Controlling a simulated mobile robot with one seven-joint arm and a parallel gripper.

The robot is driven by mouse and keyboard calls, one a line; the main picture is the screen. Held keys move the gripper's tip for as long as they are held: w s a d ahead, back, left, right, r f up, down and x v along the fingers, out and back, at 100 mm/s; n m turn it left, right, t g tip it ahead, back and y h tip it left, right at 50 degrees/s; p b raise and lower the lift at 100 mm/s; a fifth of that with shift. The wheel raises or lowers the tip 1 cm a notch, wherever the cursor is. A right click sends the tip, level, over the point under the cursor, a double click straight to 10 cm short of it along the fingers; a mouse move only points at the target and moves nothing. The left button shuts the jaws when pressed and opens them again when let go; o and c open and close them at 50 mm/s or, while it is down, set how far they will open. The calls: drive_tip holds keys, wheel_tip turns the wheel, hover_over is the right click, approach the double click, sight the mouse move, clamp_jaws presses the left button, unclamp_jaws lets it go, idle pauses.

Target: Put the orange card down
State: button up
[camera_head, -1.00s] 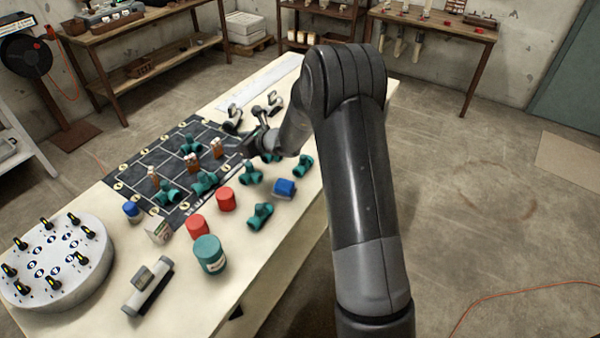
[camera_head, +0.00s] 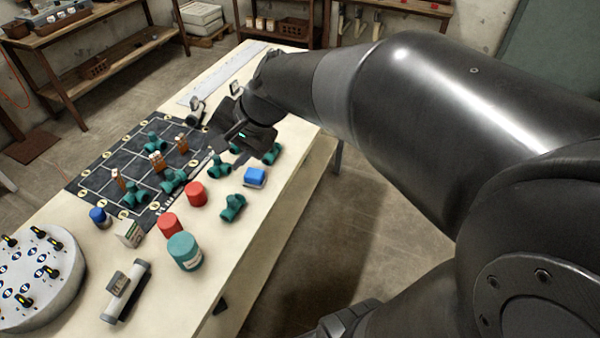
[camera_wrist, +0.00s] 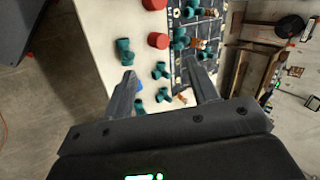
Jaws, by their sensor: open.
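No flat orange card can be made out clearly. Several small orange-brown upright pieces with pale tops, such as this orange-brown piece (camera_head: 182,145), stand on the dark gridded board (camera_head: 98,172). My gripper (camera_head: 222,134) is over the far right part of the table, beside the board's right edge. In the wrist view my gripper (camera_wrist: 161,67) has its two fingers wide apart, with nothing held between them. Teal pipe fittings (camera_wrist: 161,71) lie on the table below. A small orange-brown bit (camera_wrist: 182,98) shows near the right finger; I cannot tell what it is.
A round grey dial unit (camera_head: 35,285) is at the near left.

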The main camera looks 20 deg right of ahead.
drive_tip(key=s+d+n+t+h, duration=0.1)
drive_tip(key=s+d+n+h, duration=0.5)
drive_tip(key=s+d, duration=0.4)
drive_tip(key=s+r, duration=0.1)
drive_tip(key=s, duration=0.2)
drive_tip(key=shift+s+d+n, duration=0.3)
drive_tip(key=shift+s+d, duration=0.1)
